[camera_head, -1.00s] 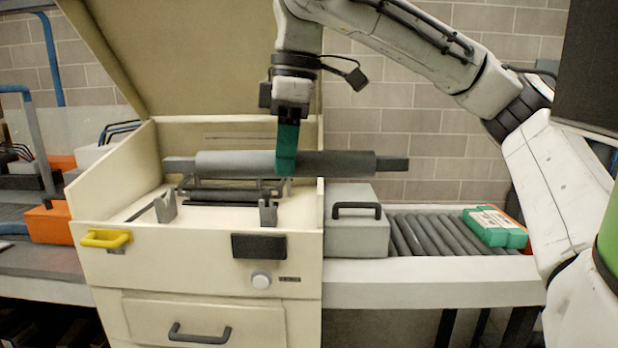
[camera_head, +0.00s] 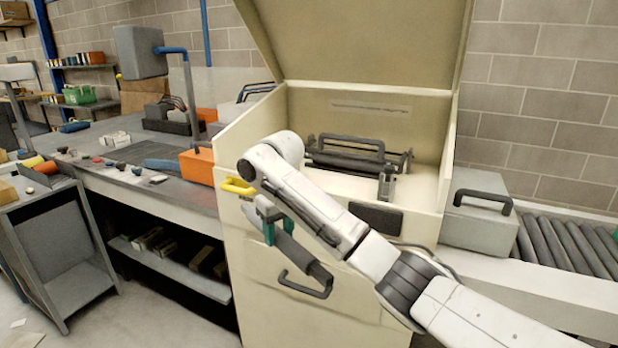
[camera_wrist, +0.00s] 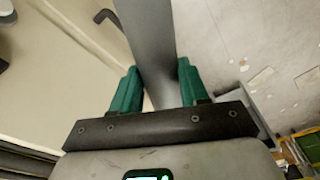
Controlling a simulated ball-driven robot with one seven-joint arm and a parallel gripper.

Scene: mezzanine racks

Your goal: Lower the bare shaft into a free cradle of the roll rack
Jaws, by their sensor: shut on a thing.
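My gripper (camera_head: 267,222) is shut on the bare grey shaft (camera_head: 300,257), its green fingers around it. The shaft hangs tilted in front of the cream machine, partly hidden by my arm. In the wrist view the shaft (camera_wrist: 152,45) runs up the picture between the green fingers (camera_wrist: 153,92). A grey stand (camera_head: 82,284) at the far left bears a yellow roll (camera_head: 34,162) and a red roll (camera_head: 47,168); it looks like the roll rack. It is well apart from my gripper. I cannot make out its free cradles.
Floor shows in front of the bench.

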